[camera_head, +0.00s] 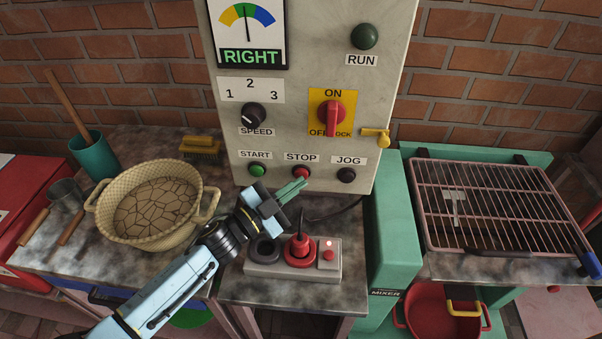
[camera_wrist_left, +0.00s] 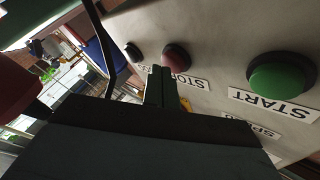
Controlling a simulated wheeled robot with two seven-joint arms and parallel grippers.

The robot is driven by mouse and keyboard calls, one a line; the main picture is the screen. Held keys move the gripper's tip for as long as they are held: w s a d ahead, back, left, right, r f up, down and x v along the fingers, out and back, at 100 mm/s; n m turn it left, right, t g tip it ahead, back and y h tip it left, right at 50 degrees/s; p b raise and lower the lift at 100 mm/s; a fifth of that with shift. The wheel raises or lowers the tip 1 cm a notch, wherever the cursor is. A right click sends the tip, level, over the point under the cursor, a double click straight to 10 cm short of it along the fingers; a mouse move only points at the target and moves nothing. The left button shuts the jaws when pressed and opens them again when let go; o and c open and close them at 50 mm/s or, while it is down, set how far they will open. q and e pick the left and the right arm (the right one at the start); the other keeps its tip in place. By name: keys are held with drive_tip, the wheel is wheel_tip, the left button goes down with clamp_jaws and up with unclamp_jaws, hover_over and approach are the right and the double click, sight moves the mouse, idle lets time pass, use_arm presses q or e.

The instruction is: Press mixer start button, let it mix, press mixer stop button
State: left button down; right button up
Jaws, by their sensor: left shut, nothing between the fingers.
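The control panel (camera_head: 300,115) stands upright at the back. Its green START button (camera_head: 257,170), red STOP button (camera_head: 300,172) and black JOG button (camera_head: 346,175) sit in a row near its bottom. The RUN lamp (camera_head: 365,36) is dark green. My left gripper (camera_head: 300,188) is shut and empty, its fingertips just in front of and below STOP. In the left wrist view the fingertips point toward the red STOP button (camera_wrist_left: 177,57); I cannot tell if they touch it. The START button (camera_wrist_left: 282,77) is to the right there, clear of the fingers. My right gripper is not in view.
A control box (camera_head: 292,262) with a red joystick stands on the table below my left gripper. The green mixer (camera_head: 392,235) and a wire rack (camera_head: 490,205) are at the right.

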use_arm(q)
drive_tip(key=shift+s, duration=0.5)
drive_tip(key=shift+s, duration=0.1)
drive_tip(key=s+p, duration=0.2)
drive_tip(key=s, duration=0.2)
drive_tip(key=shift+s+a, duration=0.15)
drive_tip(key=shift+s, duration=0.25)
